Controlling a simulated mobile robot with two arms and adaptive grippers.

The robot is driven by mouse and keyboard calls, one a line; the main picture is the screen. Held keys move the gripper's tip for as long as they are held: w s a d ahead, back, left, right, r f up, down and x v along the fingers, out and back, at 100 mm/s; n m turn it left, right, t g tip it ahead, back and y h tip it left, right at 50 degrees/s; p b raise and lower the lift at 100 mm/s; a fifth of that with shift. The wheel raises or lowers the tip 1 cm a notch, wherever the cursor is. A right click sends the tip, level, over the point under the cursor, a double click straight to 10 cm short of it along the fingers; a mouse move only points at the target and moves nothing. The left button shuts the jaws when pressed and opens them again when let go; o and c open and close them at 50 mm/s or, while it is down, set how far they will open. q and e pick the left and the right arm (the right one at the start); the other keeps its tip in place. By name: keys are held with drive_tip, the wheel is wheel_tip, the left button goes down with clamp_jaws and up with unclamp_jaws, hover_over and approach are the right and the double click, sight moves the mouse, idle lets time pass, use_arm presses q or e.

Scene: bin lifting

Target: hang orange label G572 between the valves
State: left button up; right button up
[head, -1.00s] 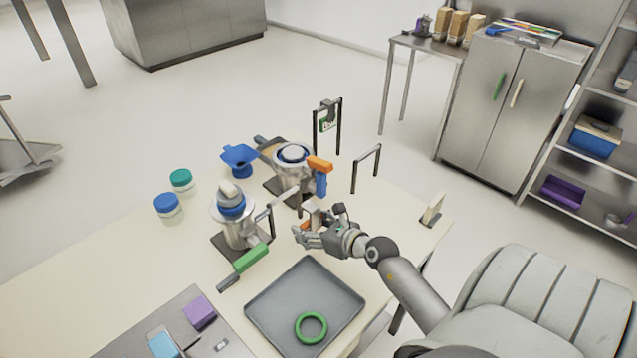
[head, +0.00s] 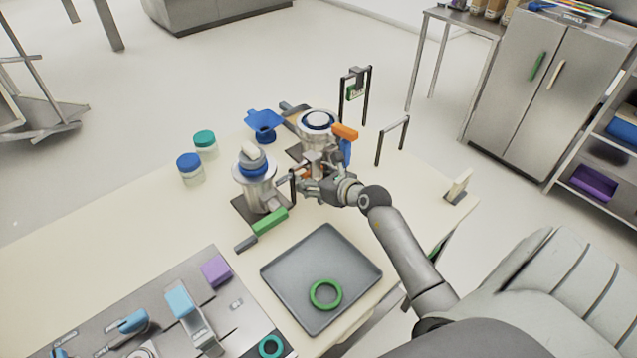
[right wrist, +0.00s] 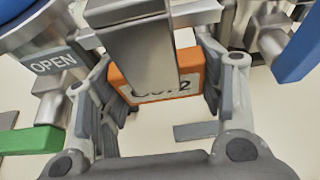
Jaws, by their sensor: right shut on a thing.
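The orange label (right wrist: 192,68) is in my right gripper (right wrist: 158,62); a grey metal bar in front covers much of its lettering, and only the end, like "72", reads. In the head view my right gripper (head: 312,184) is shut on it between the two metal vessels, and the label is mostly hidden there. The left vessel (head: 254,188) has a valve with a green handle (head: 270,221). The right vessel (head: 317,128) has an orange part and a blue handle (head: 345,152). An "OPEN" sign (right wrist: 54,63) shows at the left of the wrist view. My left gripper is not in view.
A grey tray (head: 350,262) with a green ring (head: 326,294) lies in front of the gripper. Black stands (head: 393,140) rise behind at the right. Two lidded jars (head: 191,169) and a blue funnel (head: 264,123) stand at the left.

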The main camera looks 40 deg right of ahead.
drive_tip(key=shift+w+a+b, duration=0.1)
drive_tip(key=shift+w+b, duration=0.35)
drive_tip(key=shift+w, duration=0.65)
drive_tip(key=shift+s+f+b, duration=0.1)
drive_tip(key=shift+f+b, duration=0.3)
drive_tip(key=shift+f, duration=0.35)
drive_tip(key=o, duration=1)
drive_tip(key=shift+s, duration=0.1)
drive_tip(key=v, duration=1.1)
drive_tip(key=shift+s+r, duration=0.15)
drive_tip(key=shift+s, duration=0.2)
